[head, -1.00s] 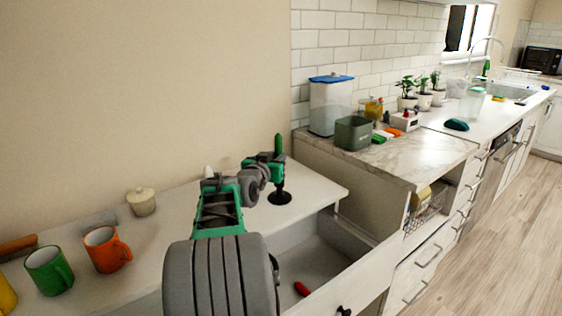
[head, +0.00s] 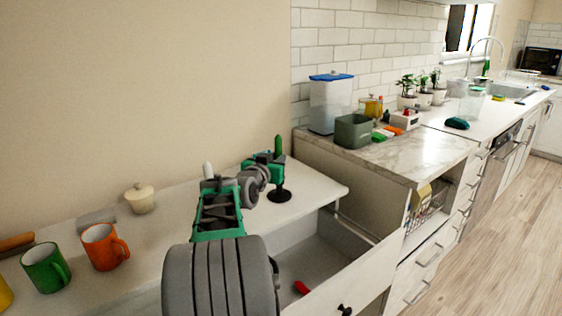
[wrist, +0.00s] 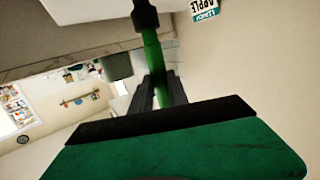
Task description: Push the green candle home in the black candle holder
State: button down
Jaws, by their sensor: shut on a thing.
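The green candle (head: 278,145) stands upright, its top showing above my gripper (head: 266,160) in the head view. The black candle holder (head: 281,195) stands on the white counter top below it. In the wrist view the candle (wrist: 153,52) runs between my gripper's two dark fingers (wrist: 160,92), which are shut on it. Its lower end goes into the black holder's cup (wrist: 145,16). How deep the candle sits inside the cup is hidden.
An open drawer (head: 318,250) with a red object lies in front below the counter. An orange mug (head: 100,248), a green mug (head: 45,268) and a cream lidded pot (head: 140,198) stand to the left. A dark green bin (head: 353,132) stands on the higher counter at right.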

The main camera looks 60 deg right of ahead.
jog(key=shift+f+b, duration=0.85)
jog(key=shift+f, duration=0.05)
jog(key=c, duration=1.2)
grip_release()
jog(key=a, duration=0.5)
jog(key=s+a+r, duration=0.1)
jog(key=a, duration=0.1)
jog(key=shift+s+a, duration=0.1)
jog(key=shift+a, duration=0.2)
jog(key=shift+d, duration=0.15)
